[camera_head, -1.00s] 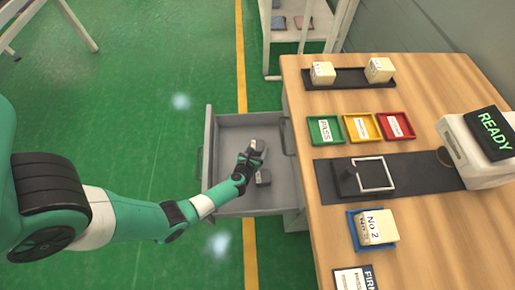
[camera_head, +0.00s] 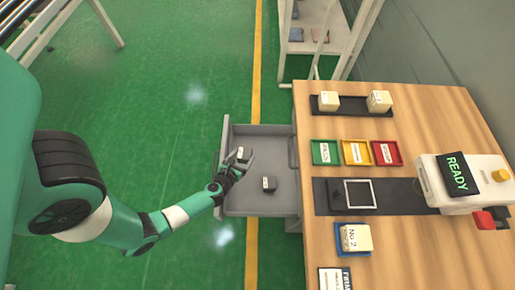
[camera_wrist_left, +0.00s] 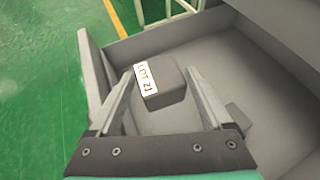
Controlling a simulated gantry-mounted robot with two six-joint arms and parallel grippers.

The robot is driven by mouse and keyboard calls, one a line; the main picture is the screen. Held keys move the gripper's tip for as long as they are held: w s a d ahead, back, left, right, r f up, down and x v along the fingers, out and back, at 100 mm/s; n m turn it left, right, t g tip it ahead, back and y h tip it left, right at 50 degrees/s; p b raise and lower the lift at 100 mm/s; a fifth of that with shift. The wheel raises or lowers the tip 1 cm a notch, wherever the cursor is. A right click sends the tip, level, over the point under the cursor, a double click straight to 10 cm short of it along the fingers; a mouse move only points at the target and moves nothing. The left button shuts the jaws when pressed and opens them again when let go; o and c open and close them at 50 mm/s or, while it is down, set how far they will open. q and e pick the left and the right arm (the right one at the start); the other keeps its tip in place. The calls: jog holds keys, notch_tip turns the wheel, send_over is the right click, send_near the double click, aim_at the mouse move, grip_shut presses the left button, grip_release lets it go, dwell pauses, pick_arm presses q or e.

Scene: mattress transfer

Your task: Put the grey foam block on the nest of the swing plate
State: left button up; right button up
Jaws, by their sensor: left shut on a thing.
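A grey foam block with a white label (camera_head: 244,153) is between the fingers of my left gripper (camera_head: 236,165), over the left part of the grey drawer. In the left wrist view the block (camera_wrist_left: 165,96) reads "LOT 21", and the left gripper (camera_wrist_left: 160,85) is shut on it. I cannot tell its exact height above the drawer floor. A white square frame (camera_head: 360,181), which looks like the nest of the swing plate, lies on a dark strip on the wooden table. My right gripper is not in view.
A second dark block (camera_head: 269,185) lies in the open drawer (camera_head: 258,130). On the table (camera_head: 445,130) are green, yellow and red trays (camera_head: 356,165), a blue tray with a "No 2" block (camera_head: 354,237), a black rack with two pale blocks, and a machine showing READY (camera_head: 457,174).

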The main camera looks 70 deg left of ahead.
aim_at(240, 152)
pick_arm(q)
jog(key=s, duration=0.1)
jog(key=s+r, duration=0.1)
jog(key=s, duration=0.1)
jog(key=shift+d+r+p, duration=0.15)
jog(key=shift+d+p, duration=0.1)
jog(key=shift+p, duration=0.05)
